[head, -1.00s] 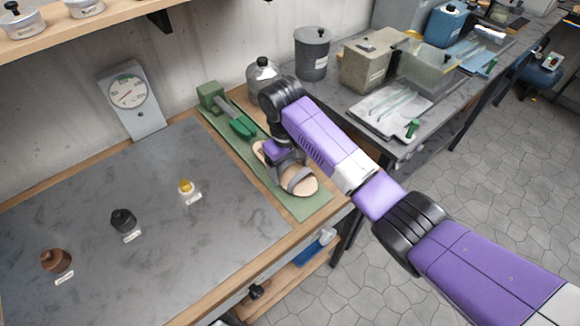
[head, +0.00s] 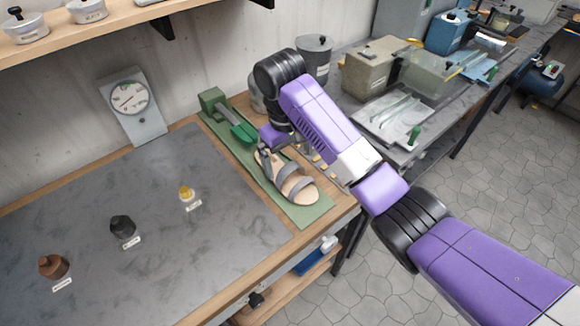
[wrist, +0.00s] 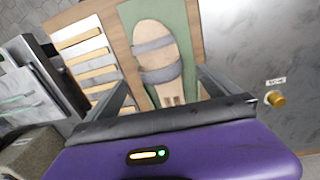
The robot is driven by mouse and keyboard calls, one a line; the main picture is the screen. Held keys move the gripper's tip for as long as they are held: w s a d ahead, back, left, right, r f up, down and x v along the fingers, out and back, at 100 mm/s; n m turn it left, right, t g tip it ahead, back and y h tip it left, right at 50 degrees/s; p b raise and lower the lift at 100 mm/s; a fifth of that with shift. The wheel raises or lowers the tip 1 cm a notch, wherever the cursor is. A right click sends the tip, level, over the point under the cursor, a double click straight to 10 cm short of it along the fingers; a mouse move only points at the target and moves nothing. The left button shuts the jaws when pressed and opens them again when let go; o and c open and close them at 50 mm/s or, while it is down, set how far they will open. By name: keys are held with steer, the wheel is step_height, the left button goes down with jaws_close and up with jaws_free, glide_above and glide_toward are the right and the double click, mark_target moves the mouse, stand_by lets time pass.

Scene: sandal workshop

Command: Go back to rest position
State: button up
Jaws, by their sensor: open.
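My gripper (head: 279,150) is at the end of my purple arm, raised above the back part of a sandal (head: 290,182) with a beige sole and grey straps. The sandal lies on a green mat (head: 312,212) at the right end of the workbench. In the wrist view my two fingers (wrist: 160,90) are spread apart, with the sandal (wrist: 157,55) visible beyond and between them and nothing held. My arm hides part of the bench behind the sandal.
A green clamp-like tool (head: 238,128) stands behind the sandal. A dial gauge (head: 132,103) leans at the wall. Brown (head: 54,266), black (head: 122,226) and yellow-topped (head: 186,192) items stand on the grey bench top (head: 170,270). A side bench holds a stone-like box (head: 371,68).

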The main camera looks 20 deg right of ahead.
steer(key=shift+r, duration=0.35)
stand_by(0.3)
steer(key=w+a+r+t+y, duration=0.1)
steer(key=w+a+r+t, duration=0.1)
steer(key=w+t, duration=0.15)
steer(key=w+a+r+t+y, duration=0.1)
steer(key=w+a+r+t, duration=0.1)
steer(key=w, duration=0.3)
steer(key=a+t+y, duration=0.3)
steer(key=a+t, duration=0.3)
steer(key=s+d+f+m+t+h+b, duration=0.1)
steer(key=s+d, duration=0.3)
steer(key=s, duration=1.3)
steer(key=s+d+f+m+t+h+b, duration=0.1)
steer(key=s+d, duration=0.3)
steer(key=s, duration=1.4)
steer(key=s+d+f+m+t+h+b, duration=0.1)
steer(key=s+d, duration=0.3)
steer(key=s, duration=1.3)
steer(key=shift+s+d+f+h+b, duration=0.25)
steer(key=shift+f+h+b, duration=0.3)
steer(key=shift+f, duration=0.25)
